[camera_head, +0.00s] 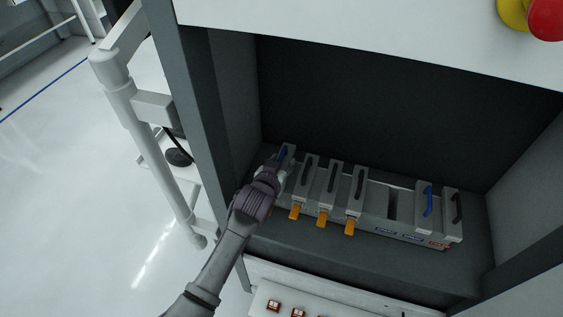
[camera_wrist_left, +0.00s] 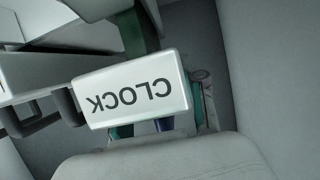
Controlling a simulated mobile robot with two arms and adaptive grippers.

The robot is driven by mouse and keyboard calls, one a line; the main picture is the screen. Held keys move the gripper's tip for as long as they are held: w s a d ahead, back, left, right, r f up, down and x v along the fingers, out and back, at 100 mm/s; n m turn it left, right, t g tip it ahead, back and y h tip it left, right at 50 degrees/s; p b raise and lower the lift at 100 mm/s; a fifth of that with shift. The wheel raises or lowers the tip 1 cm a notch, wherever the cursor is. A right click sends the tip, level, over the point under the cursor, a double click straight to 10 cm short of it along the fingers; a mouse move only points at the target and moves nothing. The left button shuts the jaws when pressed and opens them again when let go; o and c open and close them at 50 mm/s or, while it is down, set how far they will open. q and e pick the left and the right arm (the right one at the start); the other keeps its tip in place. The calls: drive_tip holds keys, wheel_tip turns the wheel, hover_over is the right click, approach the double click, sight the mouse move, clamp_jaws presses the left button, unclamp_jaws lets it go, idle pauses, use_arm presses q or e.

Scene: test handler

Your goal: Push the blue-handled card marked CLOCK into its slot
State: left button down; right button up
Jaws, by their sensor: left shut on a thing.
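The CLOCK card (camera_wrist_left: 135,88) shows its white label, upside down, in the left wrist view. In the head view a blue-handled card (camera_head: 287,153) stands at the left end of the row, partly hidden behind my left gripper (camera_head: 277,176). The gripper is shut on this card's blue handle, a bit of which shows below the label in the left wrist view (camera_wrist_left: 163,125). How deep the card sits in its slot cannot be told, as the gripper covers its lower part. My right gripper is not in view.
Three black-handled cards with orange tabs (camera_head: 322,218) stand to the right in the rack (camera_head: 375,227). Beyond a dark gap (camera_head: 393,205) stand another blue-handled card (camera_head: 427,205) and a black-handled card (camera_head: 453,213). The cabinet's left wall (camera_head: 232,110) is close to my gripper.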

sight(282, 154)
use_arm(q)
drive_tip(key=shift+f+b, duration=0.6)
drive_tip(key=shift+f, duration=0.35)
drive_tip(key=shift+r+p, duration=4.2)
drive_tip(key=shift+r, duration=0.1)
drive_tip(key=shift+p, duration=0.5)
drive_tip(key=shift+f+b, duration=2.3)
drive_tip(key=shift+f, duration=0.85)
